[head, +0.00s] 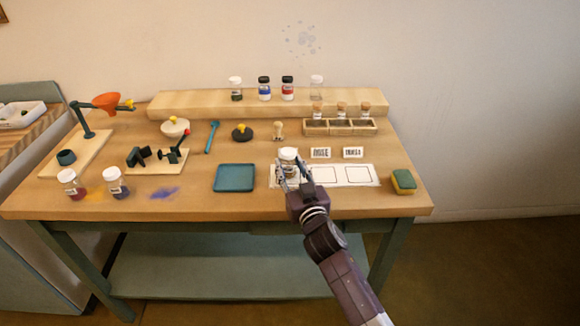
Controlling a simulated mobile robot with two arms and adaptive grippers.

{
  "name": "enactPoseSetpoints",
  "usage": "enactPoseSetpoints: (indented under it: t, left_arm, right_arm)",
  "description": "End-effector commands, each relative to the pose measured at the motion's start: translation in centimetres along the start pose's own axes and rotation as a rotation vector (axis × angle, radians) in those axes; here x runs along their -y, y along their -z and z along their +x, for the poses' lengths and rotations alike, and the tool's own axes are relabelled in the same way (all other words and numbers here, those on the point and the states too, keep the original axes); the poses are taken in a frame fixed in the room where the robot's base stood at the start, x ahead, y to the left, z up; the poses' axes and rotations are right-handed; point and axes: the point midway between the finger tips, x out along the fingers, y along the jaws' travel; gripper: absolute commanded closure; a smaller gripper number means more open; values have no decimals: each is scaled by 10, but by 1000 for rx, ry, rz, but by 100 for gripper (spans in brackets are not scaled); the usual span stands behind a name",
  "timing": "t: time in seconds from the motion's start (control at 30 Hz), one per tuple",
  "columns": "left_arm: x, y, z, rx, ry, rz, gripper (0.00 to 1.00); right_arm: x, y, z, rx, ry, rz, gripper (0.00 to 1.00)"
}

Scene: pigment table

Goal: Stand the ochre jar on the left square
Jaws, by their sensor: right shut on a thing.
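My right gripper (293,172) is shut on a small glass jar with a white lid (288,155). The jar looks upright. My fingers cover much of it, so the colour of its contents cannot be told. A white strip with marked squares (328,183) lies near the table's front right. The jar and gripper are at the strip's left end, over the left square, which they mostly hide. I cannot tell whether the jar's base touches the strip. My left gripper is not in view.
Two label cards (320,153) stand behind the strip. A green-yellow sponge (403,182) is to its right, a blue tray (235,178) to its left. Several jars stand on the back shelf (200,103). A red jar (70,184) and a blue jar (115,183) stand at the front left.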

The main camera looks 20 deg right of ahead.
Motion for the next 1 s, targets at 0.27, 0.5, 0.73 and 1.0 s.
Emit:
enactPoseSetpoints:
  t: [0.27,0.5,0.73,1.0]
  left_arm:
    - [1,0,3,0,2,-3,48]
    - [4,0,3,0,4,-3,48]
    - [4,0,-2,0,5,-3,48]
    - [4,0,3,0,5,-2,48]
  right_arm:
    - [0,-3,0,0,0,0,60]
    - [0,-3,0,0,0,0,50]
    - [0,3,0,0,0,-1,50]
    - [0,-2,-47,2,0,1,50]
